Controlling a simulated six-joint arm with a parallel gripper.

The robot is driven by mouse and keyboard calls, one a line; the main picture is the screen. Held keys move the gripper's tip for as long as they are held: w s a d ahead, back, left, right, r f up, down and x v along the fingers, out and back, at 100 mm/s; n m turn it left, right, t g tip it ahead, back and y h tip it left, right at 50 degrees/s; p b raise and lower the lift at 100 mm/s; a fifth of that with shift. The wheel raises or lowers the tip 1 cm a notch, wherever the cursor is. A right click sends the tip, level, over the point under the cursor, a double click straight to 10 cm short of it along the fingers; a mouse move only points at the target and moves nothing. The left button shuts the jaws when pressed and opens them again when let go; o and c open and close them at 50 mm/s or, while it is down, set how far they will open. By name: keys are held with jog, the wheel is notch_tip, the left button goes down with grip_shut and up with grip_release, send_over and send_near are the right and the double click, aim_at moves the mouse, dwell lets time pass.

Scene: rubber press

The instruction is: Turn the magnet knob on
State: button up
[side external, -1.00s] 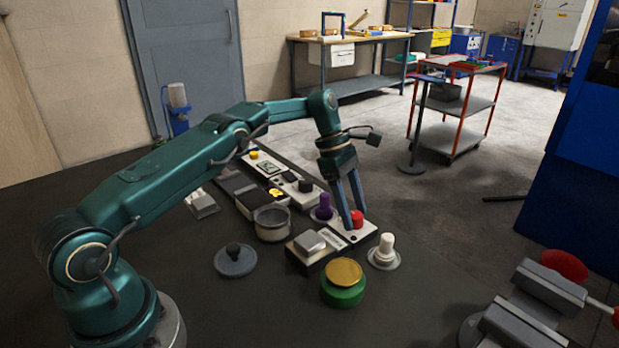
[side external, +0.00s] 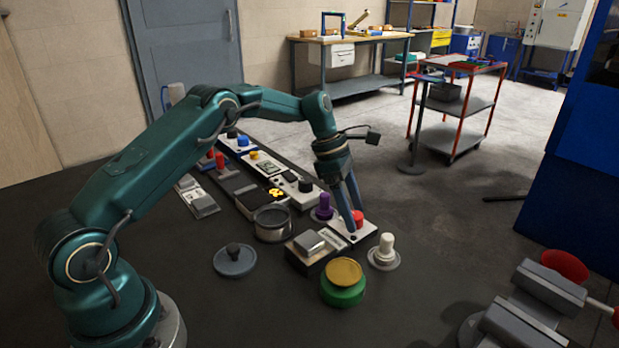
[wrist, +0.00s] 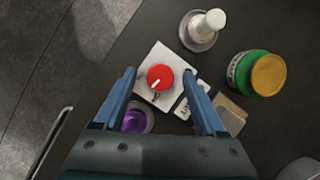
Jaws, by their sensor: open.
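A red round knob (wrist: 160,77) with a short white pointer line sits on a pale square plate (wrist: 145,62). The pointer is on the knob's lower-left part in the wrist view. The red knob (side external: 357,216) also shows in the side view, partly behind a finger. My gripper (wrist: 159,74) is open, with its blue fingers on either side of the knob and a gap between each finger and the knob. In the side view my gripper (side external: 356,221) points down at the plate. The plate's lettering is too small and covered to read fully.
A purple knob (wrist: 134,119) is close beside the left finger. A white knob (wrist: 207,24) and a green knob with a yellow top (wrist: 258,72) stand nearby. A grey block (side external: 309,242) sits in front of the plate. Bare dark tabletop (side external: 250,315) lies at the front.

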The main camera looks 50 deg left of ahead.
jog(key=n+t, duration=0.1)
jog(key=n, duration=0.3)
jog(key=shift+s+d+y, duration=0.1)
jog(key=shift+s+y, duration=0.05)
jog(key=shift+y, duration=0.25)
jog(key=shift+r+n+t, duration=0.2)
jog(key=shift+n+t, duration=0.1)
jog(key=shift+n, duration=0.3)
jog(key=v, duration=0.5)
jog(key=s+d+r+m+t+y, duration=0.1)
jog(key=s+d+r+m, duration=0.25)
jog(key=r, duration=0.35)
jog(key=s+d+r+m+t, duration=0.1)
jog(key=s+d+r+m, duration=0.1)
jog(key=s+r+m, duration=0.3)
jog(key=s+f+m+y, duration=0.2)
jog(key=s+f+m, duration=0.1)
jog(key=s+m, duration=1.3)
jog(key=shift+a+m+t, duration=0.3)
jog(key=shift+a+m, duration=0.05)
jog(key=shift+m, duration=0.7)
jog(key=shift+s, duration=0.15)
